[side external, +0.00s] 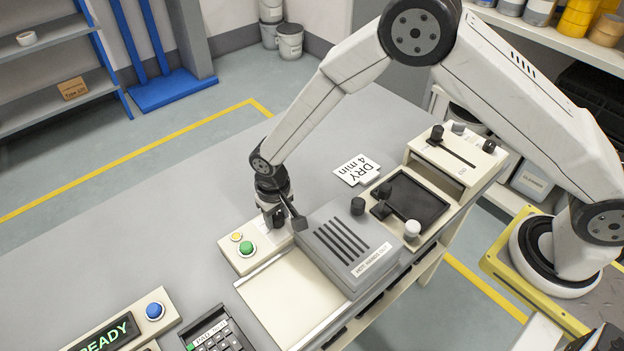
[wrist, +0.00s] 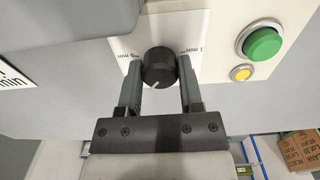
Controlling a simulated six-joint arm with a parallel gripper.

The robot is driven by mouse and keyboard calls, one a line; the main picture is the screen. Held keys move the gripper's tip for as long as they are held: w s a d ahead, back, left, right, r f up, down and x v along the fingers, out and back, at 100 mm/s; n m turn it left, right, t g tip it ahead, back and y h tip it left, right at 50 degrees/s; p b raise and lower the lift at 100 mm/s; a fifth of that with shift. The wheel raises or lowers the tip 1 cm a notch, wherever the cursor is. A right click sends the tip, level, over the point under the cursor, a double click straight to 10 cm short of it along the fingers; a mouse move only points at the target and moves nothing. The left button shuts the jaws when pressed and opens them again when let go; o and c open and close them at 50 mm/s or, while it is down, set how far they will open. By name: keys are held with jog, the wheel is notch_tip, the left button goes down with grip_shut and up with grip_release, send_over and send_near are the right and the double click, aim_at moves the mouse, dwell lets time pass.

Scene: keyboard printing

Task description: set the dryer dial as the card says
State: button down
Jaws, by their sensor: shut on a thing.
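The dryer dial (wrist: 158,67) is a round black knob on a cream panel (wrist: 215,50), with small "min" markings on both sides. My gripper (wrist: 160,82) is shut on the dial, one finger on each side. In the side view my gripper (side external: 273,213) points down at the panel and hides the dial.
A green button (side external: 246,247) and a yellow button (side external: 236,236) sit beside the dial. The grey dryer hood (side external: 340,243) stands close at the right of my gripper. A green "READY" display (side external: 106,338) and a keypad (side external: 214,330) are at the front.

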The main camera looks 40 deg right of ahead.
aim_at(277, 216)
jog(key=shift+m, duration=1)
jog(key=shift+c, duration=1.2)
grip_release()
jog(key=shift+r, duration=3.9)
